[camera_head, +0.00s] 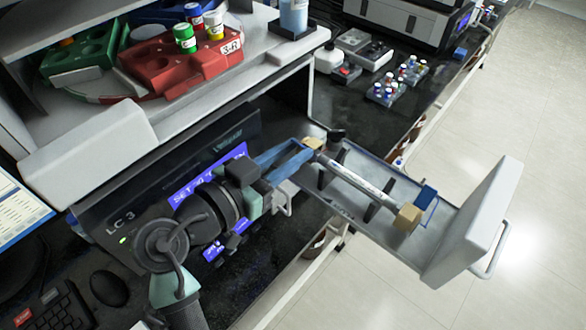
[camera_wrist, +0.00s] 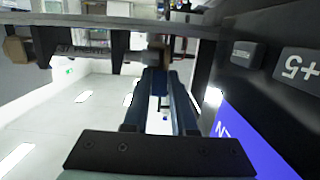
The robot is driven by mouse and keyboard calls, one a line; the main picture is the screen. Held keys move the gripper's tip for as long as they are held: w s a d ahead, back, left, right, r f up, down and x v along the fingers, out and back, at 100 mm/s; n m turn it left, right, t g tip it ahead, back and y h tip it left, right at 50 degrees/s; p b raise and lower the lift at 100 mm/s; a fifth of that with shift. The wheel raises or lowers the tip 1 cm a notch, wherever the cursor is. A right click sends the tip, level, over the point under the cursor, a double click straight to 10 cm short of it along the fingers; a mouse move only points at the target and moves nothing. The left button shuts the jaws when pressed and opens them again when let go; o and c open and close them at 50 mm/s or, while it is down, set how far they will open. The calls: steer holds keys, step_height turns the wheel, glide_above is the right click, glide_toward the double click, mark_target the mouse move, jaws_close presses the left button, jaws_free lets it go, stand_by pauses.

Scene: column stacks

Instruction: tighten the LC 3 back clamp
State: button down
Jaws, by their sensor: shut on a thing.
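The LC 3 unit (camera_head: 120,222) has its tray (camera_head: 345,208) pulled out. A pale, labelled column (camera_head: 355,178) lies along the tray on dark supports. A tan clamp (camera_head: 408,217) sits at its front end. The tan back clamp (camera_head: 314,143) is at the inner end, next to the unit. My gripper (camera_head: 304,150) has its blue fingers shut on the back clamp. In the wrist view the fingers (camera_wrist: 160,72) point at the back clamp (camera_wrist: 155,56) and partly hide it; the front clamp (camera_wrist: 16,49) is at far left.
A black knob (camera_head: 336,134) stands beside the back clamp. A blue piece (camera_head: 427,193) is near the front clamp. A red rack (camera_head: 170,65) with vials stands on the unit. Small vial racks (camera_head: 395,88) sit on the black bench. Open floor (camera_head: 530,110) lies right.

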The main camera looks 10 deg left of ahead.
steer(key=b, duration=0.3)
steer(key=shift+s+f+t+h, duration=0.1)
steer(key=shift+f+t+h, duration=0.2)
steer(key=shift+f+t, duration=0.1)
steer(key=shift+a+b, duration=0.1)
steer(key=shift+b, duration=0.4)
steer(key=shift+r+t+b, duration=0.2)
steer(key=shift+t+b, duration=0.2)
steer(key=shift+b, duration=0.15)
steer(key=c, duration=0.7)
jaws_free()
steer(key=shift+f, duration=0.1)
steer(key=b+v, duration=0.1)
steer(key=v, duration=1.2)
steer(key=shift+a+f, duration=0.1)
